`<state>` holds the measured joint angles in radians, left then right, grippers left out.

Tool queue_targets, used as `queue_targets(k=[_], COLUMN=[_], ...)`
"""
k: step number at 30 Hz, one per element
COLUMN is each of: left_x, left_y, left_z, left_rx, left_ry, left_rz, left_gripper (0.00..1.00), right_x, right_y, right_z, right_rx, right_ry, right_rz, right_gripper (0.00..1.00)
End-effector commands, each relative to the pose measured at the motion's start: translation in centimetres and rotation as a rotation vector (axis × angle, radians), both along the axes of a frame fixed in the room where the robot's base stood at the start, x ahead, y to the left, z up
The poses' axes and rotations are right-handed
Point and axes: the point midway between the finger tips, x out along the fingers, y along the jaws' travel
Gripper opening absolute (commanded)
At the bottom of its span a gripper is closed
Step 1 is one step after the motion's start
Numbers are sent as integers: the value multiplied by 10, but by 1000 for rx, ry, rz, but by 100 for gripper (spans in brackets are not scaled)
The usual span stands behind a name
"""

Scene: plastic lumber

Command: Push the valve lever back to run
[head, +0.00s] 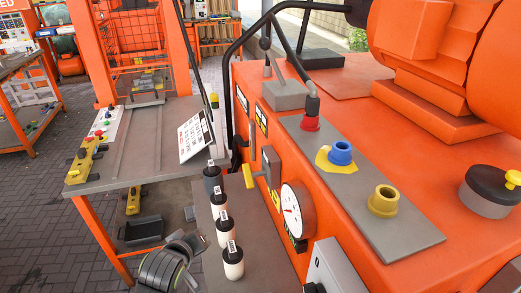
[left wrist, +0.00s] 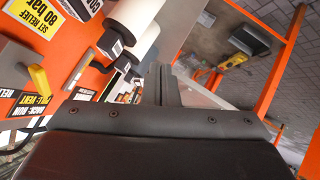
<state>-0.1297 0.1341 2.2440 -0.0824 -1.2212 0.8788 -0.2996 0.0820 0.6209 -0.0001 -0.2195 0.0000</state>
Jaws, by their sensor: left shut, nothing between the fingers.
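The valve lever has a yellow handle (head: 249,176) sticking out from a grey block on the near side of the orange machine (head: 345,250). In the left wrist view the yellow lever (left wrist: 40,80) is at the left, beside labels (left wrist: 38,112) partly reading "VENT" and "BACK: RUN". Its exact setting is hard to tell. My left gripper (head: 195,243) is low in the head view, left of and below the lever and apart from it. In the left wrist view its fingers (left wrist: 165,85) are shut and empty. My right gripper is not in view.
Several black-and-white cylinders (head: 232,262) stand on a grey shelf between my left gripper and the machine. A round gauge (head: 296,210) sits just right of the lever. A grey workbench (head: 150,150) with a tilted white card (head: 195,135) is on the left.

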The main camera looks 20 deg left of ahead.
Motion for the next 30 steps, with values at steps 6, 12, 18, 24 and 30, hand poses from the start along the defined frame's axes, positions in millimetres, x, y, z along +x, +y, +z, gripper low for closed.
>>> queue_targets(k=[6,12,18,24,30], left_x=[72,126,167,190,197], left_y=[-12,-25,-42,-56,-63], left_z=[72,143,220,283,312], left_rx=[-260,-538,-842,-1094,-1218], left_ry=[-296,-539,-748,-878,-927], left_rz=[136,202,209,175,150], left_gripper=[0,0,0,0,0], right_x=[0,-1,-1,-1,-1], right_y=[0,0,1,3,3], right_z=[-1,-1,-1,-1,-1], right_rx=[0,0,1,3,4], right_ry=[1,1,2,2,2], right_rz=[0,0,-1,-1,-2], right_gripper=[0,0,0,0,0])
